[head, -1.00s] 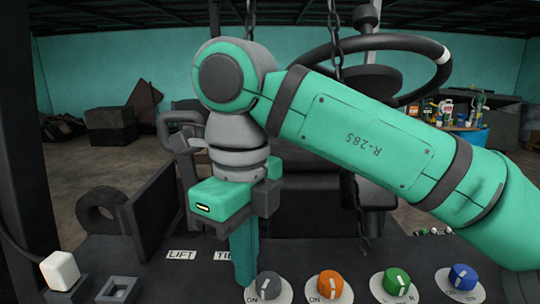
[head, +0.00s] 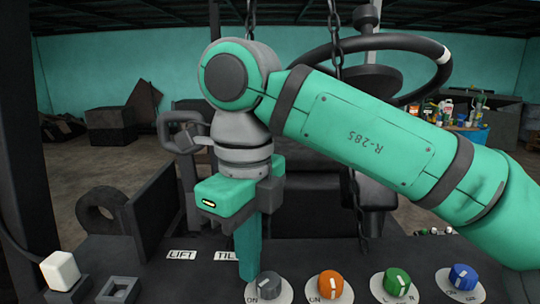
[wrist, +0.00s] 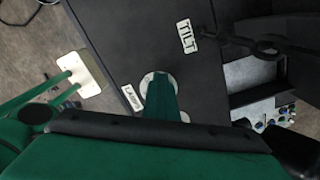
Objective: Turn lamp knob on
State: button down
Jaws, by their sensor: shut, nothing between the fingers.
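A grey knob (head: 270,285) with a white pointer line sits on a pale round plate marked ON, at the left end of the knob row. My gripper (head: 248,281) points down with its fingers shut and empty, at the left side of this knob. The fingertips cover part of the plate; I cannot tell whether they touch the knob. In the wrist view, my gripper (wrist: 160,85) lies over a pale round plate (wrist: 146,86) and hides its knob. A small label beside it, which appears to read LAMPS (wrist: 130,97), is partly clear.
Orange (head: 330,284), green (head: 396,281) and blue (head: 462,276) knobs stand to the right. LIFT (head: 182,255) and TILT (head: 227,255) labels lie left of my fingers. A steering wheel (head: 370,60) rises behind my arm.

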jog(key=shift+w+d, duration=0.15)
jog(key=shift+w+a, duration=0.2)
jog(key=shift+a, duration=0.2)
notch_tip(320, 180, up, 6)
dwell(0.6)
jog(key=shift+d, duration=0.1)
